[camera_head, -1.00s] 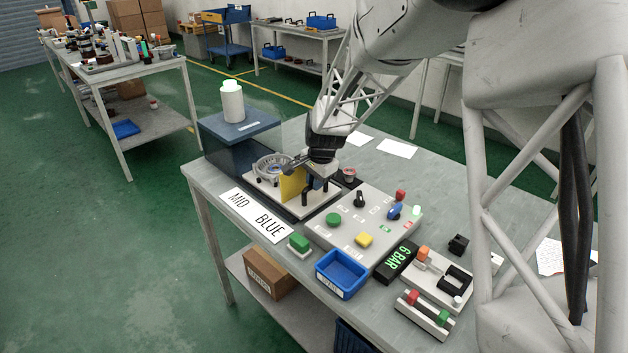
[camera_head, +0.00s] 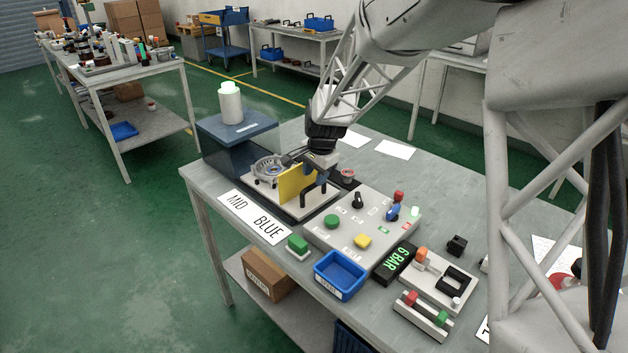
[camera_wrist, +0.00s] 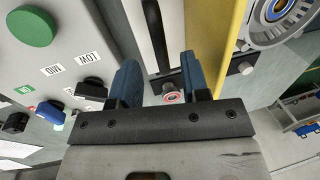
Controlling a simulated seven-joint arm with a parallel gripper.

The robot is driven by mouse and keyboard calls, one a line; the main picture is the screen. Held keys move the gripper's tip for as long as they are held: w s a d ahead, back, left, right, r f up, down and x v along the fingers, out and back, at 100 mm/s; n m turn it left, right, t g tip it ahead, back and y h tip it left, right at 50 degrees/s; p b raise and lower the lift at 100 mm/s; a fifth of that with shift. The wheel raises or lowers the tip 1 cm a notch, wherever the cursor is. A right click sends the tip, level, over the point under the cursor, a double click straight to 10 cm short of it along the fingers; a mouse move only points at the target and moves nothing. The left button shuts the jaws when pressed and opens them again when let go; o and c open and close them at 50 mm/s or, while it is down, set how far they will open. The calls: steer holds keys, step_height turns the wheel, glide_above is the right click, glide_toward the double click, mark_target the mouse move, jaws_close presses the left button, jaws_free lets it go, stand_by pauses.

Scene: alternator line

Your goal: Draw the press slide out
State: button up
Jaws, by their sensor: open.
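The press slide (camera_head: 290,208) is a pale plate on a dark base in front of the dark blue press (camera_head: 225,150). It carries a round metal housing (camera_head: 268,168), a yellow upright plate (camera_head: 297,184) and a black bar handle (camera_head: 304,197). My gripper (camera_head: 312,165) is open above the handle, beside the yellow plate. In the wrist view, its two blue fingers (camera_wrist: 162,78) are apart, and the black handle (camera_wrist: 153,30) runs toward the gap between them. I cannot tell whether the handle lies between the fingertips. The yellow plate (camera_wrist: 228,45) is right of the fingers.
A control panel (camera_head: 350,222) with buttons and knobs stands beside the slide. A small red-topped cup (camera_head: 347,175) is close behind the gripper. A MID BLUE sign (camera_head: 253,217), a green button block (camera_head: 298,245) and a blue tray (camera_head: 340,275) lie along the front edge.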

steer(key=shift+s+d+r, duration=0.15)
steer(key=shift+r, duration=0.95)
steer(key=shift+s+d+r, duration=0.15)
steer(key=shift+r, duration=0.9)
steer(key=s+d+r+n, duration=0.1)
steer(key=s+d+r, duration=0.25)
steer(key=s, duration=0.35)
steer(key=s+d+r+n, duration=0.2)
steer(key=s+d+r, duration=0.15)
steer(key=s, duration=0.25)
steer(key=s+d+r+n, duration=0.1)
steer(key=s+d+r, duration=0.1)
steer(key=s+d, duration=0.35)
steer(key=s+d+n+h, duration=0.1)
steer(key=s+d+n, duration=0.1)
steer(key=s, duration=0.9)
steer(key=s+d+n+t, duration=0.1)
steer(key=s+d+n, duration=0.1)
steer(key=s, duration=0.9)
steer(key=shift+s+f+n+h, duration=0.25)
steer(key=shift+f+n+h, duration=0.1)
steer(key=shift+n+h, duration=0.05)
